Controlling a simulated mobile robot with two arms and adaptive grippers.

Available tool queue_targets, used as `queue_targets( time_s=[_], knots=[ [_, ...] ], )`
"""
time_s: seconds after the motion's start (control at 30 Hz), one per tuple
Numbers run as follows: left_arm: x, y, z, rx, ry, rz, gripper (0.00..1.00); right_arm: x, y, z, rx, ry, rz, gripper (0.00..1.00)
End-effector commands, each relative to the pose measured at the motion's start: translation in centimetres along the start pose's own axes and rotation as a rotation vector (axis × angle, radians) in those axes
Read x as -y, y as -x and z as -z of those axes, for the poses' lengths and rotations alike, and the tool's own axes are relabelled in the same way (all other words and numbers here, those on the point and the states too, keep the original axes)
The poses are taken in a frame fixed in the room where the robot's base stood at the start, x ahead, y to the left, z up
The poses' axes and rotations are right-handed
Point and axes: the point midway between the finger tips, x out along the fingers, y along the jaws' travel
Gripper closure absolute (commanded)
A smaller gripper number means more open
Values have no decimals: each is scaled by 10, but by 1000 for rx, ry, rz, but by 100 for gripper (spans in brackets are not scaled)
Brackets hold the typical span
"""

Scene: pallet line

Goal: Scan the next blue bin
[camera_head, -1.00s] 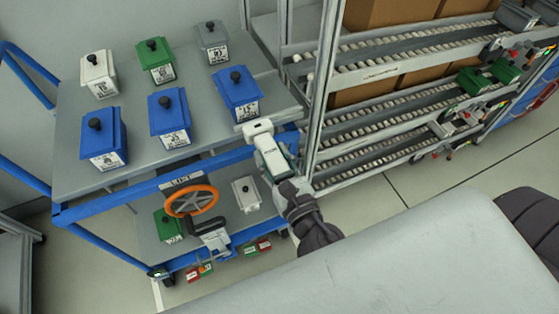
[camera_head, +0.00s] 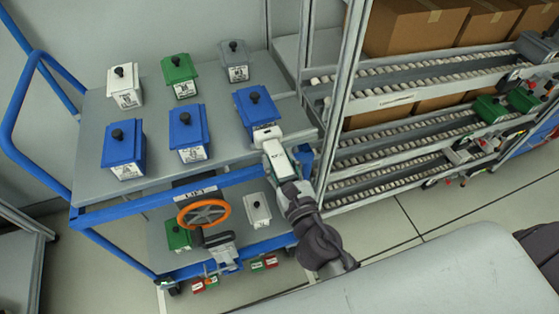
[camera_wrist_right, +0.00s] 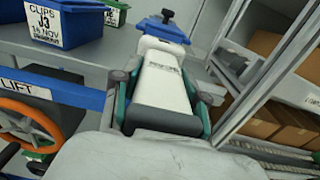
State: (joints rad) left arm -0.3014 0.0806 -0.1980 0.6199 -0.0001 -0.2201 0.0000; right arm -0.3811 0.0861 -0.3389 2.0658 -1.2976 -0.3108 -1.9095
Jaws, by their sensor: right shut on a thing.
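My right gripper (camera_head: 288,175) is shut on a white handheld scanner (camera_head: 272,146) at the front right of the cart's top shelf. The wrist view shows the scanner (camera_wrist_right: 160,77) between the green-edged fingers, pointing at a blue bin (camera_wrist_right: 166,28) straight ahead. In the head view, three blue bins with black knobs stand in the front row: left (camera_head: 123,148), middle (camera_head: 188,134) and right (camera_head: 256,109). The scanner head overlaps the front of the right bin in the head view; I cannot tell if they touch. Each bin has a white label. My left gripper is not in view.
White (camera_head: 124,87), green (camera_head: 180,77) and grey (camera_head: 234,61) bins stand behind. The blue-framed cart (camera_head: 95,218) has an orange wheel (camera_head: 204,213) and a lower shelf with bins. A roller rack (camera_head: 340,100) with cartons stands close on the right.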

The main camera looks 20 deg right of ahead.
Motion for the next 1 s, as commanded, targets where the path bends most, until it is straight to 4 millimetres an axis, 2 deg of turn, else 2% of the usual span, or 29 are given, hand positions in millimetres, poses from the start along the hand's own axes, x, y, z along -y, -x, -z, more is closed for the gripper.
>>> queue_targets(
  time_s=[1.0],
  knots=[
    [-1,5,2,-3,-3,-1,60,0,-13,-1,2,0,0,100]
  ],
)
